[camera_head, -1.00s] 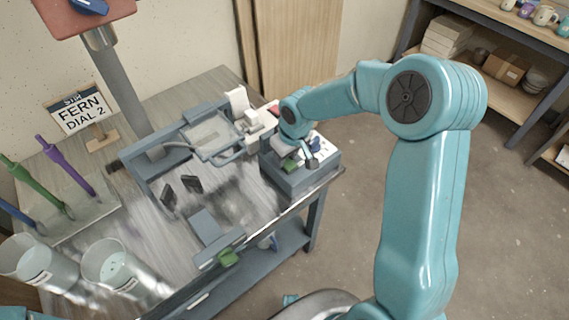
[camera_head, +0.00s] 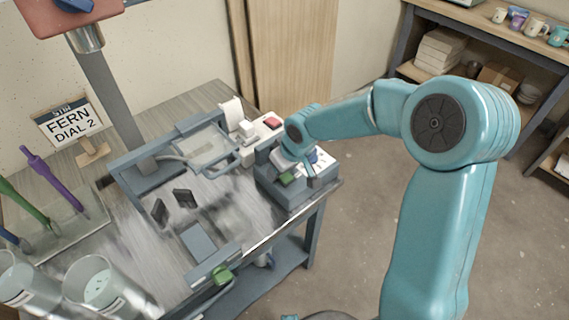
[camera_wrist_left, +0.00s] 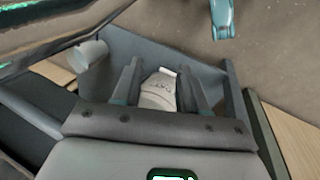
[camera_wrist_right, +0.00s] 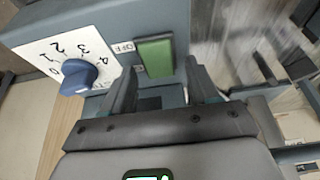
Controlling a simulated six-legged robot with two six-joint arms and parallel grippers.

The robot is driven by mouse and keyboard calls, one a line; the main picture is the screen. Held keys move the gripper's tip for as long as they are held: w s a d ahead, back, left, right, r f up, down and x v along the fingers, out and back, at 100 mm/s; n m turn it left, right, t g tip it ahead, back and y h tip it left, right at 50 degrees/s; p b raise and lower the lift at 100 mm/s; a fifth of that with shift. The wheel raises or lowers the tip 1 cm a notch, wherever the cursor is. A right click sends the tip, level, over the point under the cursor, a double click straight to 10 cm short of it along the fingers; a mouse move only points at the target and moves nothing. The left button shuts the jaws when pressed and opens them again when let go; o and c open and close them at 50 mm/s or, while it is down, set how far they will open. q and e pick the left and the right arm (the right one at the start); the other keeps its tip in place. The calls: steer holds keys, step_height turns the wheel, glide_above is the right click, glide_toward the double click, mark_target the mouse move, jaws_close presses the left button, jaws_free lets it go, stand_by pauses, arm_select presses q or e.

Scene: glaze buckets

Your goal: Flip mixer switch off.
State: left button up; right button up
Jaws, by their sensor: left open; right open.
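The grey mixer control box (camera_head: 290,197) stands at the right end of the table. Its green rocker switch (camera_head: 288,179) also shows in the right wrist view (camera_wrist_right: 155,57), beside an "OFF" label (camera_wrist_right: 124,47). Which way the rocker is pressed, I cannot tell. A blue dial (camera_wrist_right: 78,76) on a white 0–4 scale sits to its left. My right gripper (camera_wrist_right: 160,72) is open, its fingers spread on either side below the switch; contact is not clear. My left gripper (camera_wrist_left: 158,72) is open, with a pale marked object (camera_wrist_left: 158,91) visible between its fingers; it is outside the head view.
A red button (camera_head: 272,122) is behind the box. Two clear buckets (camera_head: 103,288) and several coloured tools (camera_head: 48,172) stand at the left. A sign (camera_head: 68,124) reads "FERN DIAL 2". Shelves (camera_head: 480,40) stand at the back right; the floor between is clear.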

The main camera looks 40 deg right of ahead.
arm_select(q)
step_height(320, 180, up, 2)
steer(key=shift+r+p, duration=0.1)
steer(key=shift+p, duration=1)
arm_select(e)
steer(key=v, duration=1.6)
steer(key=shift+r, duration=0.2)
arm_select(q)
steer(key=shift+s, duration=0.1)
arm_select(e)
steer(key=shift+s, duration=0.1)
